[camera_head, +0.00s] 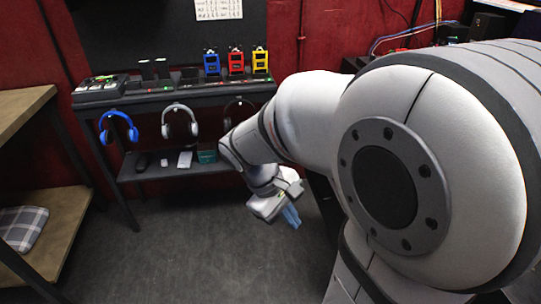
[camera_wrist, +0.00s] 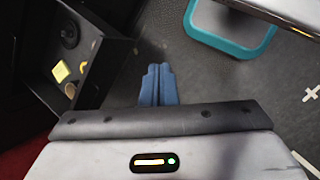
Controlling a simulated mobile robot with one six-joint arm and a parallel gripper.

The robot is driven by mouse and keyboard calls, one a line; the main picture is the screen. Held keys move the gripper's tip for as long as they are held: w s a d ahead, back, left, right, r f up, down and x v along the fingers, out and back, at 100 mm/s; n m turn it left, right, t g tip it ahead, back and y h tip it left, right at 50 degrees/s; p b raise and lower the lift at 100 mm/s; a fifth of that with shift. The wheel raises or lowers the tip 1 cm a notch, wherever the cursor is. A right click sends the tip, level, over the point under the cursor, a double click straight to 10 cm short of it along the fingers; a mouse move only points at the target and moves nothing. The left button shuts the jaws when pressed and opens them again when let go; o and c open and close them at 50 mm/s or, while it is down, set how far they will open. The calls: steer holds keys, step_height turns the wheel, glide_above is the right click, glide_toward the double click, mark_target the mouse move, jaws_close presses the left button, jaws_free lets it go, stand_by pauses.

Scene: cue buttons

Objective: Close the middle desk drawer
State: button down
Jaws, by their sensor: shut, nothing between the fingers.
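My gripper (camera_head: 290,216) hangs low over the grey floor in the head view, with its blue fingers pointing down. In the wrist view its two blue fingers (camera_wrist: 158,84) are together, with nothing between them. An open black drawer (camera_wrist: 101,68) is at the left of the wrist view. It holds a yellow block (camera_wrist: 60,71), a dark round item and small pieces. The fingers are to the right of the drawer and appear apart from it. I cannot tell which drawer of the desk this is. The desk is mostly hidden behind my arm in the head view.
A teal-edged pale object (camera_wrist: 243,48) is at the upper right of the wrist view. A dark shelf table (camera_head: 172,95) with headphones stands at the back, and a wooden shelf (camera_head: 50,235) at the left. Open floor (camera_head: 190,250) lies between.

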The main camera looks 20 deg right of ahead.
steer(key=w+d+f+n+g+h+b, duration=0.1)
steer(key=w+d+f+n+h+b, duration=0.35)
steer(key=w+f+h+b, duration=0.5)
steer(key=w+d+f+n+h+b, duration=0.4)
steer(key=f+n+b, duration=0.2)
steer(key=f, duration=0.6)
steer(key=s+d+b, duration=0.2)
steer(key=d+b, duration=0.2)
steer(key=d, duration=0.9)
steer(key=shift+s+r+b, duration=0.3)
steer(key=shift+s+b, duration=0.05)
steer(key=shift+d+y, duration=0.1)
steer(key=shift+y, duration=0.15)
